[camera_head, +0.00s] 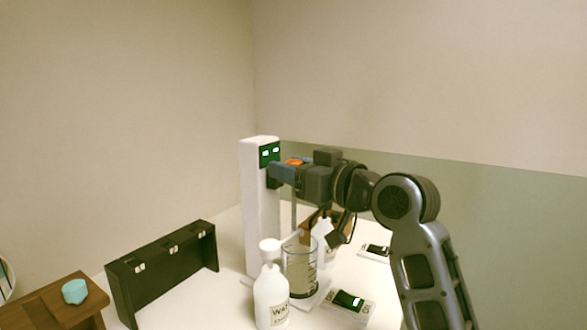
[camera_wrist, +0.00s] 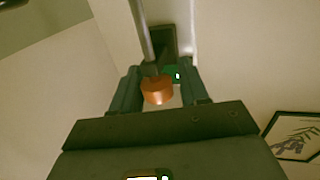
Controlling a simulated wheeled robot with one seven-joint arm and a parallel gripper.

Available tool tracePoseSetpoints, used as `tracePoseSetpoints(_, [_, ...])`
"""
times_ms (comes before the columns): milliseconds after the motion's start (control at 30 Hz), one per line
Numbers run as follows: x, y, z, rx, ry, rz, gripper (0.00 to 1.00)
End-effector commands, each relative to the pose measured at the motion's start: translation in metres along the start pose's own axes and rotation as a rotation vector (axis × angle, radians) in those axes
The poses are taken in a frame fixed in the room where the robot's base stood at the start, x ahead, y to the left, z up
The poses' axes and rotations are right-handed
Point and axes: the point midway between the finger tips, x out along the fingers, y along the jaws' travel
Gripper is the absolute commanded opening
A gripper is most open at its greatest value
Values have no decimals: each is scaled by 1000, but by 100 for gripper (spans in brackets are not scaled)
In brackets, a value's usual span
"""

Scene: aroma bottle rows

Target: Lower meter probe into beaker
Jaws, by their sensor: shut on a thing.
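The meter is a white column (camera_head: 257,215) with a green display (camera_head: 269,154) near its top. The probe has an orange cap (camera_wrist: 157,91) and a thin grey rod (camera_head: 293,215) hanging below. My gripper (camera_head: 281,174) is shut on the orange cap, in front of the column; in the wrist view the cap sits between the two fingers (camera_wrist: 158,93). The clear graduated beaker (camera_head: 301,268) stands below. The rod comes down over the beaker's rim area, and I cannot tell whether its tip is inside.
A white bottle (camera_head: 270,296) with a label stands close before the beaker. A device with a green screen (camera_head: 348,299) is at its right, another (camera_head: 376,249) farther back. A black rack (camera_head: 163,270) stands left, and a teal cup (camera_head: 75,291) sits on a wooden block (camera_head: 60,305).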

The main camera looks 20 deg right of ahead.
Motion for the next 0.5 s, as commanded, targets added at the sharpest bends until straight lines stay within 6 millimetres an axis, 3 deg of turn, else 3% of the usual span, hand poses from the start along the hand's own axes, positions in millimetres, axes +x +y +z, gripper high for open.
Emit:
tracePoseSetpoints(267, [-2,8,8,-3,1,17,0])
tracePoseSetpoints(500, [-2,9,49,-1,0,21,0])
